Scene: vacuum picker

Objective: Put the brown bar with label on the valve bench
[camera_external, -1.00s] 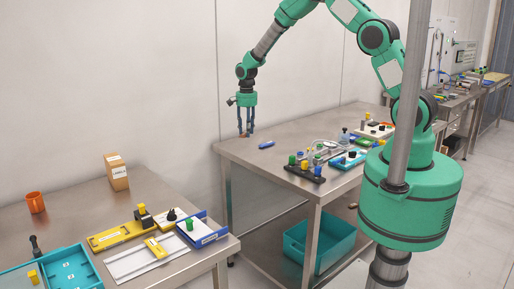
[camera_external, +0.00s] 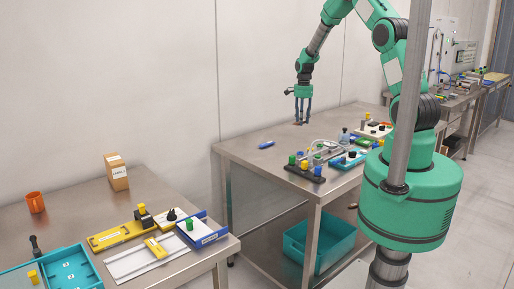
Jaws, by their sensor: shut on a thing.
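My gripper (camera_external: 302,121) is above the back of the middle steel bench (camera_external: 255,155), pointing down. Its blue-grey fingers are shut on a small brown piece (camera_external: 299,123), seemingly the brown bar; it is mostly hidden by the fingers and too small for any label to show. I cannot tell exactly how high it is above the bench top. The bench carries a dark manifold with coloured knobs (camera_external: 305,170) and a blue block with fittings (camera_external: 347,161), which look like valve parts.
A blue pen-like piece (camera_external: 267,144) lies on the bench's left part, with bare steel around it. A white block with knobs (camera_external: 374,131) stands further right. A teal crate (camera_external: 318,245) is underneath. The left table (camera_external: 75,205) holds a cardboard box (camera_external: 117,172), an orange cup (camera_external: 35,202) and trays.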

